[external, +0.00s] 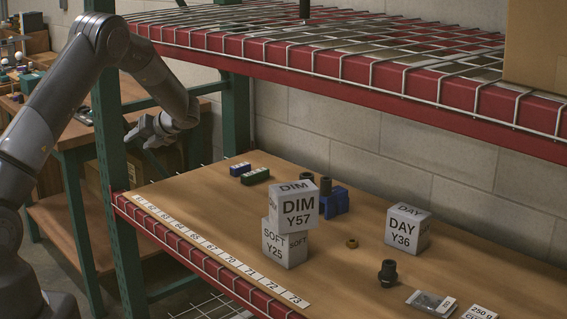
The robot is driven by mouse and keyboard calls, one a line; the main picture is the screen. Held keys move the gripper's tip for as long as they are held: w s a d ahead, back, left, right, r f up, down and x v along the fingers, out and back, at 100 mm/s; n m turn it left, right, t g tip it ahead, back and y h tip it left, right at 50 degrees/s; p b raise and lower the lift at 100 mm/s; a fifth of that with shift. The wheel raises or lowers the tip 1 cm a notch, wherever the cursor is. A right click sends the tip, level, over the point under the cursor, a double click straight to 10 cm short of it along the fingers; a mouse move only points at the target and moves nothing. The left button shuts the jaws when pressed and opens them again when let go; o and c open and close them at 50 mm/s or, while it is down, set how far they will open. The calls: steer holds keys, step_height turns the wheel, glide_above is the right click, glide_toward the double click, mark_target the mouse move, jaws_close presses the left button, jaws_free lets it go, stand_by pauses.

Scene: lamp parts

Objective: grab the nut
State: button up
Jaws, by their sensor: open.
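A small brass-coloured ring, which looks like the nut (352,243), lies flat on the wooden shelf board (190,190), to the right of the stacked cubes. A dark threaded fitting (387,273) stands upright in front of it and to its right. My gripper (143,138) is open and holds nothing that I can see. It is at the left, beside the green shelf post, raised and well away from the nut. Its fingertips are small and partly unclear in this view.
Two stacked cubes (287,247), marked DIM and SOFT, stand left of the nut; a DAY cube (408,230) stands right. A blue block (335,202) with dark cylinders is behind. The red upper shelf (350,75) overhangs. Bare board lies left of the cubes.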

steer(key=w+d+f+m+t+h, duration=0.1)
steer(key=w+d+f+m+t, duration=0.4)
steer(key=w+d+m, duration=0.4)
steer(key=m+g+h, duration=0.1)
steer(key=g+h, duration=0.3)
steer(key=h, duration=0.3)
glide_above(351, 247)
steer(key=w+a, duration=1.3)
steer(key=a, duration=0.1)
steer(key=f, duration=0.7)
steer(key=shift+a+f, duration=0.1)
steer(key=shift+a, duration=0.1)
steer(key=s+d+n+g+h, duration=0.1)
steer(key=s+d, duration=0.3)
steer(key=s+d+g+h, duration=0.1)
steer(key=s+d, duration=0.4)
steer(key=s+d+r+n+g+h, duration=0.1)
steer(key=s+d, duration=0.4)
steer(key=shift+s+n, duration=0.2)
steer(key=shift+n, duration=0.1)
steer(key=shift+x, duration=3.5)
steer(key=shift+s, duration=0.1)
steer(key=shift+c, duration=0.3)
